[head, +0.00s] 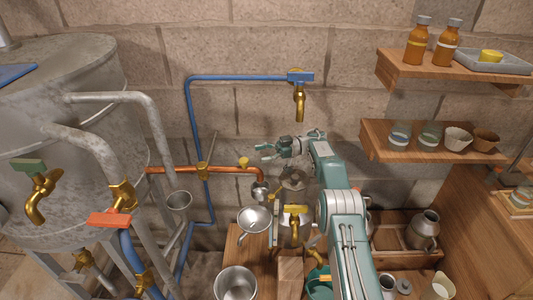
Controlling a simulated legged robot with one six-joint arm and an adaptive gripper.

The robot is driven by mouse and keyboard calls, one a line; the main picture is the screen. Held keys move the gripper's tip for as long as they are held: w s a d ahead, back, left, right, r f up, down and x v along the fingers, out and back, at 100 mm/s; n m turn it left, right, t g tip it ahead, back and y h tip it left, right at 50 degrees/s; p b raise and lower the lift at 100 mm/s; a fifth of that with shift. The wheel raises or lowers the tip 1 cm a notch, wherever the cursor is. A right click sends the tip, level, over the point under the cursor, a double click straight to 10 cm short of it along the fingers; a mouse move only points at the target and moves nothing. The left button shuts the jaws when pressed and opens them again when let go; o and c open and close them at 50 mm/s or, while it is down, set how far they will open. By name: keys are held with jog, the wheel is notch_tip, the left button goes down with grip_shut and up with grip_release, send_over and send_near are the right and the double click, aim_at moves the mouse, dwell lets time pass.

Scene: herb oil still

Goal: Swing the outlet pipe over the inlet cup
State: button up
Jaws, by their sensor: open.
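A copper pipe (218,170) with brass fittings runs level along the wall and bends down at its right end; it looks like the outlet pipe, but I cannot be sure. A small grey metal piece (260,190) sits at that bent end. A grey cup (179,201) stands below and left of the pipe and may be the inlet cup. A wide metal funnel or bowl (254,218) is below the pipe's bent end. My gripper (266,150) is open and empty, pointing left, and appears above the bent end; its depth relative to the pipe is unclear.
A large metal tank (60,90) with grey pipes and brass taps fills the left. A blue wall pipe (188,110) feeds a brass tap (299,105) above my gripper. Shelves (425,145) with bottles and cups are at right. A metal pot (236,282) is in front.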

jog(key=shift+v, duration=0.85)
jog(key=shift+s, duration=0.1)
